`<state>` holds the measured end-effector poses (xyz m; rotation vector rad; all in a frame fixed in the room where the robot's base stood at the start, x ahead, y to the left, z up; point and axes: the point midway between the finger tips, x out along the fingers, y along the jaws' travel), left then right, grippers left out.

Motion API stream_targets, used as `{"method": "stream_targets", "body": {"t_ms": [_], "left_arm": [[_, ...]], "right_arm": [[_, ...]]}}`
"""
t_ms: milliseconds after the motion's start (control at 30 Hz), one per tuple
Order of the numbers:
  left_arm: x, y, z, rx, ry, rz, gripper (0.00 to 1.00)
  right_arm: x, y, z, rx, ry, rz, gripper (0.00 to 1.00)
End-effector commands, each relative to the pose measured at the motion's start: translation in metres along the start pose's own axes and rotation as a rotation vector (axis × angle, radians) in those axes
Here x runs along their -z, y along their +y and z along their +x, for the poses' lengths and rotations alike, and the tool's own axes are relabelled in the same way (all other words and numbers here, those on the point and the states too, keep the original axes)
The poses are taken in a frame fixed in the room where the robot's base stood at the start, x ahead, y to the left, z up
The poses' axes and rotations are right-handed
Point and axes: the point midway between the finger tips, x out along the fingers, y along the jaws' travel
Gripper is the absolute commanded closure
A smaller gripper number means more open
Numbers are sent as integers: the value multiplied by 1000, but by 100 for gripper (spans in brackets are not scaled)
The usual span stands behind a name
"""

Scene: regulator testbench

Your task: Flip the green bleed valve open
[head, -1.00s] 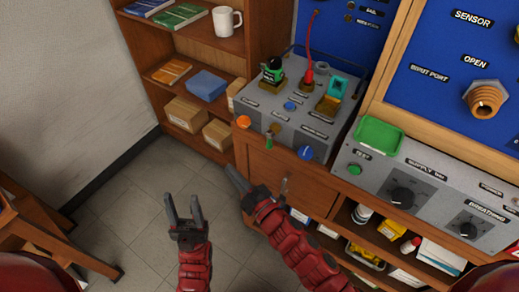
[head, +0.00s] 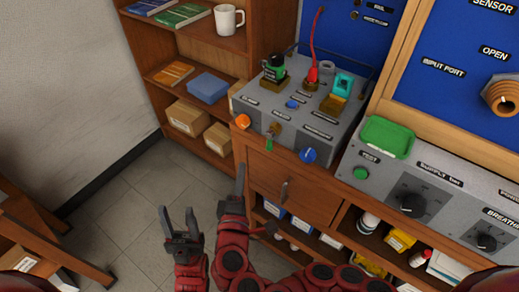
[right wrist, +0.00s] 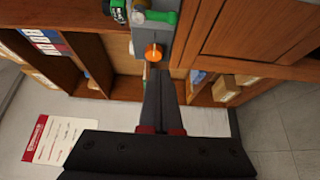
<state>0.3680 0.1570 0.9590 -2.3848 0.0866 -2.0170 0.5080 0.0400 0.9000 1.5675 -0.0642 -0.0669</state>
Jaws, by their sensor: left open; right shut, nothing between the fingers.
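The green bleed valve (head: 268,143) is a small green lever on a brass fitting at the front of the grey test box (head: 282,124). In the head view the lever hangs down, between an orange knob and a blue knob. A green lever (right wrist: 166,17) also shows at the top of the right wrist view. My right gripper (head: 240,170) is shut and empty, below and left of the lever and apart from it. In the right wrist view its fingers (right wrist: 153,80) point toward the orange knob. My left gripper (head: 179,212) is open and empty over the floor.
The orange knob (head: 242,121) and blue knob (head: 308,155) flank the lever. The box stands on a wooden cabinet (head: 300,200) with a drawer. A supply panel (head: 440,190) with a green tray (head: 388,137) is to the right. A wooden shelf (head: 180,50) stands behind left.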

Motion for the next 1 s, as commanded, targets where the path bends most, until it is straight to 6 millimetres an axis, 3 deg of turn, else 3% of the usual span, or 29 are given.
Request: {"method": "stream_targets", "body": {"t_ms": [367,533,1000], "left_arm": [[0,0,0,0,0,0,50],[0,0,3,0,0,0,50],[4,-1,25,0,0,0,50]], "right_arm": [[-2,2,-2,-2,-14,2,100],[-2,3,6,-2,-15,3,100],[-4,4,91,-2,-17,2,100]]}}
